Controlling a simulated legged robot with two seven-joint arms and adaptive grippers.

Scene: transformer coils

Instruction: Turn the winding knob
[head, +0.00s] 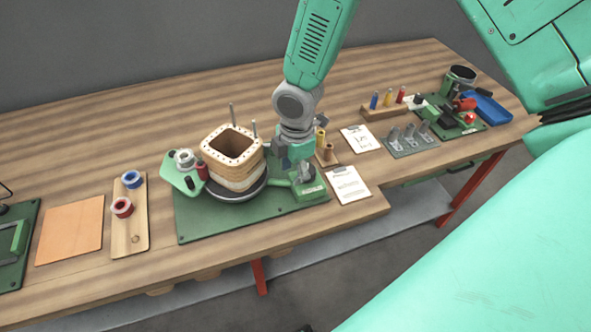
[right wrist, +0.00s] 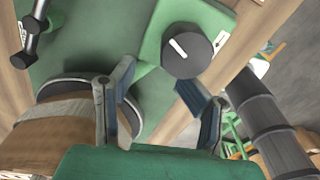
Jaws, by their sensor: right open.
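The winding knob (right wrist: 186,52) is a dark round dial with a white pointer line, on a green housing beside a white arrow label (right wrist: 220,41) in the right wrist view. In the head view, the housing (head: 309,190) sits at the right end of the green winder base (head: 195,230), and my gripper partly hides the knob. My right gripper (right wrist: 160,95) is open and empty, its fingers spread just short of the knob, one finger close to its edge. It shows in the head view (head: 297,165) above the housing. My left gripper is not in view.
The wooden coil former (head: 235,172) stands on a dark disc left of my right gripper, with upright rods behind it. Printed cards (head: 348,184) and small spools (head: 326,152) lie close on the right. A spool board (head: 130,235) and an orange sheet (head: 70,230) lie left.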

